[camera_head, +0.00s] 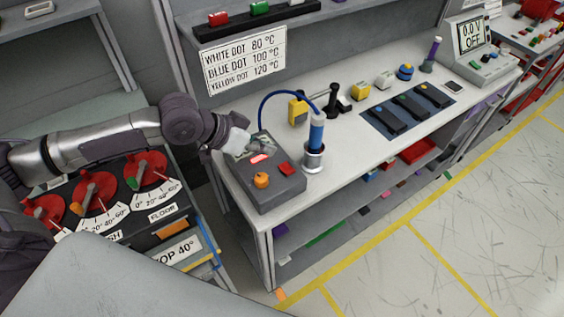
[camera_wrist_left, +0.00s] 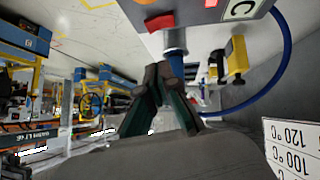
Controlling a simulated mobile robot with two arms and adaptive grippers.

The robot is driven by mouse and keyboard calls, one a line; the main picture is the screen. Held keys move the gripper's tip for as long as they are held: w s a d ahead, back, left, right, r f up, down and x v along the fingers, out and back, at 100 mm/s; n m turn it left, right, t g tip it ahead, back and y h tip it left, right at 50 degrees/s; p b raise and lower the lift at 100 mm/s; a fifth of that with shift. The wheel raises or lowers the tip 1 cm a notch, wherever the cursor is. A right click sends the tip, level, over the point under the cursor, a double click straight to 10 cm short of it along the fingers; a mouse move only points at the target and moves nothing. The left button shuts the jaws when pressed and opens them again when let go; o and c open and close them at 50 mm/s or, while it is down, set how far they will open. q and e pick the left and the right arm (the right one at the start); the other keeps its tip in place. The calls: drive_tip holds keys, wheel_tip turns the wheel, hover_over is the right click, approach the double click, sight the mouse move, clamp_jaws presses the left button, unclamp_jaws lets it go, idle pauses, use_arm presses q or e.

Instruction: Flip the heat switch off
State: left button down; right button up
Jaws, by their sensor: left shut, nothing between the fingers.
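A grey control box (camera_head: 270,194) stands on the near left end of the workbench. It carries a bright red lit piece (camera_head: 260,158), a red block-like control (camera_head: 287,169) and an orange knob (camera_head: 262,180). No heat label is readable, so I cannot tell which control is the heat switch. In the left wrist view the red control (camera_wrist_left: 160,22) and a display with a "C" (camera_wrist_left: 241,8) show at the top edge. My left gripper (camera_head: 266,146) is over the back part of the box, shut and empty. Its fingers (camera_wrist_left: 158,76) look apart from the red control. My right gripper is out of view.
A blue soldering-iron-like tool (camera_head: 316,132) with a blue cable stands in a metal holder right of the box. A yellow block (camera_head: 298,111) and a black stand (camera_head: 334,103) are behind. A temperature sign (camera_head: 244,62) hangs at the back. A dial panel (camera_head: 112,219) is below my left arm.

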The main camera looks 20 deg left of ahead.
sight(292, 169)
use_arm(q)
drive_tip(key=p+x, duration=0.1)
drive_tip(key=x, duration=0.4)
drive_tip(key=shift+w+d+f, duration=0.1)
drive_tip(key=shift+d+f, duration=0.05)
drive_tip(key=shift+d, duration=0.1)
wheel_tip(292, 169, down, 2)
drive_tip(key=shift+d+f+p, duration=0.1)
drive_tip(key=shift+f+p, duration=0.1)
drive_tip(key=shift+p, duration=0.3)
drive_tip(key=shift+s+f, duration=0.35)
drive_tip(key=shift+f, duration=0.3)
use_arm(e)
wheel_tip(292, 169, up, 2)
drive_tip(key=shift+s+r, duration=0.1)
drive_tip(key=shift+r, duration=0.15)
